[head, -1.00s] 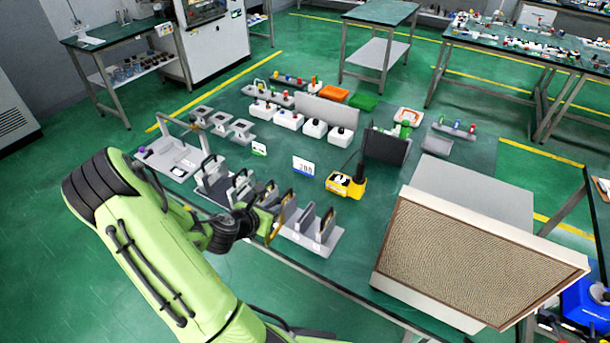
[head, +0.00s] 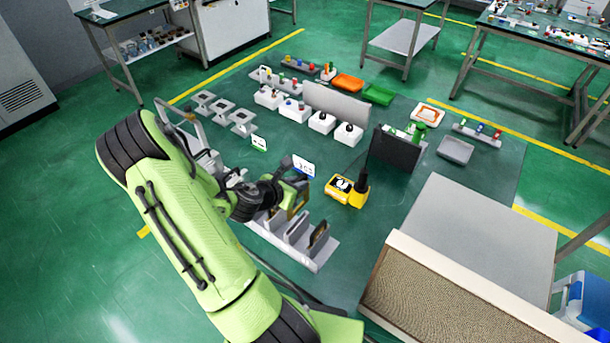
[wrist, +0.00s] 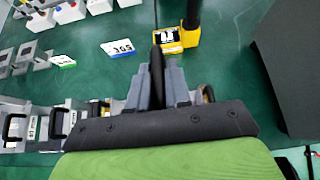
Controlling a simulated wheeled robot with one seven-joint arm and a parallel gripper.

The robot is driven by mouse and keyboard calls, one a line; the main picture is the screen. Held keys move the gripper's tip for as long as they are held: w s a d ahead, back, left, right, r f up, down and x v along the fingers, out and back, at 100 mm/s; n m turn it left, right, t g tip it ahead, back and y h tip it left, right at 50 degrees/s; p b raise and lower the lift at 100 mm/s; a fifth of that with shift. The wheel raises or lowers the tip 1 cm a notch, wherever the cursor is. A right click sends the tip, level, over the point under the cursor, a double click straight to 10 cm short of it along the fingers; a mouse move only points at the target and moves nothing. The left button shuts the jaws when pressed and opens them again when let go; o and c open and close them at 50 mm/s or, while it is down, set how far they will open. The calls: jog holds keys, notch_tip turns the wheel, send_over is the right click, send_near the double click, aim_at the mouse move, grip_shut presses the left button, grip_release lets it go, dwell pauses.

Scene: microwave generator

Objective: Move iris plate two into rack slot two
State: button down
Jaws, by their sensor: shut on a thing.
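My gripper (head: 290,193) is shut on a thin plate (head: 303,196) with a dark and amber-brown edge, held upright just above and behind the left part of a grey slotted rack (head: 318,262). Several upright plates (head: 318,235) stand in this rack. In the wrist view my gripper (wrist: 160,62) shows its two grey fingers close together around a dark, edge-on plate (wrist: 156,72). The plate's number cannot be read. My arm hides part of the rack's left end. In the wrist view, holders with black handles and labels (wrist: 58,122) stand at the left.
A yellow device (head: 346,191) with a black upright part stands right of my gripper. A white number card (head: 303,166) stands close behind it. A dark upright panel (head: 395,150) and a large grey-topped box (head: 470,235) lie farther right. White blocks stand at the back.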

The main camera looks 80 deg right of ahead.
aim_at(290, 219)
jog(key=shift+w+a+f+b, duration=0.25)
jog(key=shift+a+f+b, duration=0.15)
jog(key=shift+a+b, duration=0.15)
jog(key=f+b, duration=0.3)
jog(key=f, duration=0.1)
jog(key=shift+s+d+b, duration=0.1)
jog(key=shift+d+b, duration=0.15)
jog(key=shift+b, duration=0.05)
jog(key=shift+a, duration=0.25)
jog(key=shift+p, duration=0.35)
jog(key=shift+f+b, duration=3.55)
jog(key=shift+f, duration=1)
dwell(0.6)
jog(key=c, duration=1)
grip_release()
jog(key=shift+f, duration=0.1)
